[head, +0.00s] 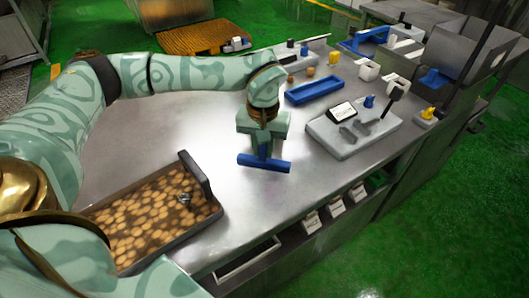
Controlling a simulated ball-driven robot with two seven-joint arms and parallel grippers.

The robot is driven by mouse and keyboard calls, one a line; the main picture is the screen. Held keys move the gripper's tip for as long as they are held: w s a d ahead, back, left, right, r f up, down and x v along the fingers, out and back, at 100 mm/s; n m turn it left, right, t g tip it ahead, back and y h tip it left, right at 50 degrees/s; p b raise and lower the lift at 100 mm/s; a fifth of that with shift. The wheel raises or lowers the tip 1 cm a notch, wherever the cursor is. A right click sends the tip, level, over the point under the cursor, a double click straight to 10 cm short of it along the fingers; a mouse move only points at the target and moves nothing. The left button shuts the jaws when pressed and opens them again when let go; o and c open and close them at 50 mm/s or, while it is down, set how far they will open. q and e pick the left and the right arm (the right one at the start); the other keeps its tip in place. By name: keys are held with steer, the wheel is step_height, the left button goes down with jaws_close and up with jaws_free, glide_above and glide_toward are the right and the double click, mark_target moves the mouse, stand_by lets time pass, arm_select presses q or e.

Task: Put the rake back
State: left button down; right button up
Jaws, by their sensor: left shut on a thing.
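The blue rake (264,163) shows as a short bar with a stem, low over the steel table or touching it; I cannot tell which. My left gripper (262,142) is above it and shut on its stem, and the gripper hides the rest of the handle. My right gripper is not in view. A grey block (345,145) with dark recesses, a small screen and a black lever lies to the right of the rake, apart from it. A long blue tray (313,91) lies behind.
A dark-rimmed tray (196,176) full of round brown pieces lies at the front left. White-and-blue fixtures (368,70) crowd the back right. A yellow-topped piece (427,116) sits by the right edge. The steel table (190,125) is bare between tray and rake.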

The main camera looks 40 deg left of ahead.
arm_select(q)
steer(key=shift+f, duration=0.85)
steer(key=shift+r, duration=0.1)
steer(key=c, duration=1.3)
jaws_free()
step_height(320, 180, up, 12)
steer(key=p, duration=0.3)
steer(key=shift+r+p, duration=0.1)
steer(key=shift+p, duration=0.25)
